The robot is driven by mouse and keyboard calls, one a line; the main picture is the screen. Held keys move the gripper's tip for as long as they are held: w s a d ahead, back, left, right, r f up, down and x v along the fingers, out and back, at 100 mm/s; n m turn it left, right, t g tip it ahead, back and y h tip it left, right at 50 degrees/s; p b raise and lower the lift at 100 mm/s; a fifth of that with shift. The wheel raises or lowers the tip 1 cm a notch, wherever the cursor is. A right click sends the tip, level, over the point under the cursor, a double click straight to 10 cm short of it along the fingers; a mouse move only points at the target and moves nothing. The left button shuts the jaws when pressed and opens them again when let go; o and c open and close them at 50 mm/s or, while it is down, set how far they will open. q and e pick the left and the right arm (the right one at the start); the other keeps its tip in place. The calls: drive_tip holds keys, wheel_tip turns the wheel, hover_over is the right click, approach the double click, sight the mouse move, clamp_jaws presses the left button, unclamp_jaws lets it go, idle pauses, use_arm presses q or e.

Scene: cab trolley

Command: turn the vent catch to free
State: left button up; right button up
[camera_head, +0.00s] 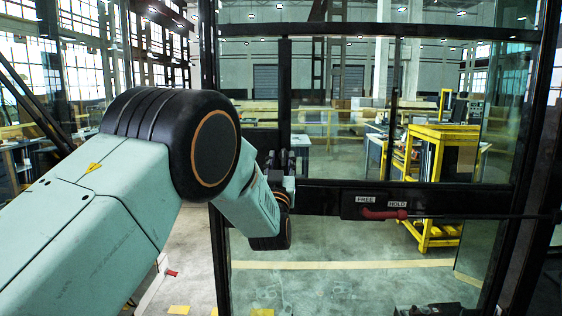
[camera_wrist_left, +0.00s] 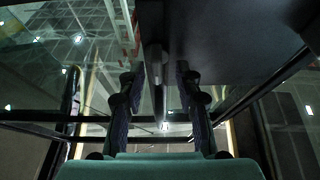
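The vent catch is a red handle (camera_head: 384,214) on the dark crossbar of the glazed frame, right of centre in the head view. It lies roughly level, below a FREE label (camera_head: 366,199) and a HOLD label (camera_head: 397,204). I cannot tell which label it is set to. My left gripper (camera_head: 281,160) is left of the catch and apart from it, near an upright post. In the left wrist view its two fingers (camera_wrist_left: 160,108) are spread with a gap between them, and nothing is held. The catch is not discernible there. My right gripper is not in view.
A dark upright post (camera_head: 284,95) stands behind my left gripper, and the crossbar (camera_head: 322,197) runs right from it. A thin dark rod (camera_head: 480,216) extends right from the catch. Glass panes fill the frame. A yellow trolley (camera_head: 437,185) stands beyond the glass.

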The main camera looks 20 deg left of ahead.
use_arm(q)
drive_tip(key=shift+w+d, duration=0.1)
drive_tip(key=shift+d, duration=0.15)
drive_tip(key=c, duration=0.4)
drive_tip(key=shift+a, duration=0.1)
clamp_jaws()
drive_tip(key=shift+a+f, duration=0.1)
